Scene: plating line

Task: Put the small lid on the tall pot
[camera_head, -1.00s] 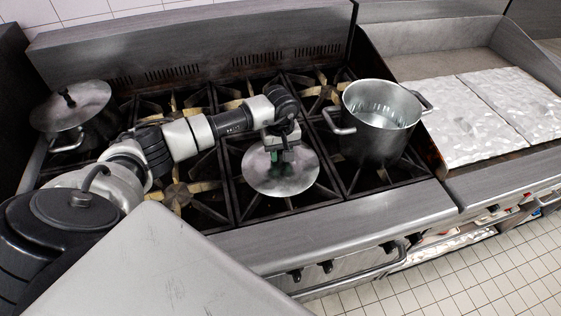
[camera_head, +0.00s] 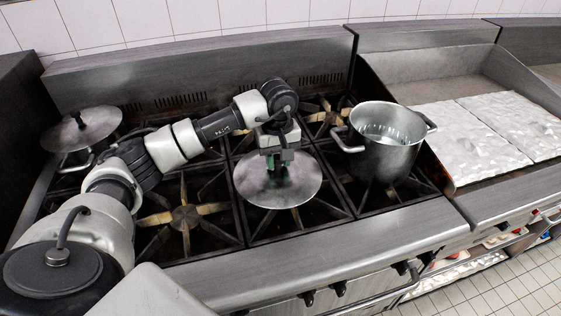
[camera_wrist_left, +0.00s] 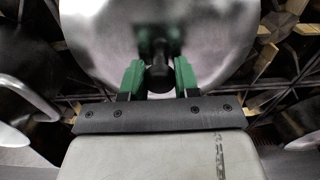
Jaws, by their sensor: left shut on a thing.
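A round steel lid (camera_head: 300,186) is held by my left gripper (camera_head: 277,172) over the middle of the stove. In the left wrist view, the green fingers of my left gripper (camera_wrist_left: 159,78) are shut on the lid's dark knob (camera_wrist_left: 160,74), and the lid (camera_wrist_left: 215,45) fills the top of the picture. An open steel pot (camera_head: 383,160) with two side handles stands on the stove to the right of the lid, apart from it. Its mouth is uncovered. My right gripper is not in view.
Another pot (camera_head: 75,157) with a lid (camera_head: 82,128) over it stands at the stove's left end. Black burner grates (camera_head: 190,217) cover the stove. A griddle with whitish slabs (camera_head: 470,140) lies to the right. A raised back panel (camera_head: 190,62) runs behind the stove.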

